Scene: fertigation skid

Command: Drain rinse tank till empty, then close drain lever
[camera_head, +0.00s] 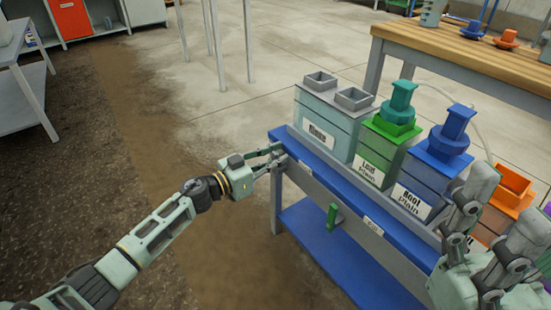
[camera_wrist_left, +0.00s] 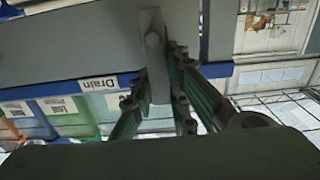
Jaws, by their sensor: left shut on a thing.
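The grey rinse tank (camera_head: 322,125), its label partly legible, stands at the left end of the blue-topped skid (camera_head: 286,145). My left gripper (camera_head: 276,158) is at the skid's front left corner, below this tank. In the left wrist view it is shut on a flat grey lever (camera_wrist_left: 152,45), which hangs between its fingers (camera_wrist_left: 163,98). The water level inside the tank cannot be seen. My right arm's grey-green parts (camera_head: 470,230) are at the right edge; its finger opening is unclear.
A green tank (camera_head: 372,160) and a blue tank (camera_head: 424,180) stand right of the rinse tank, with an orange container (camera_head: 512,187) beyond. A green lever (camera_head: 333,217) sticks out from the skid front. A wooden workbench (camera_head: 465,50) is behind. Floor at left is open.

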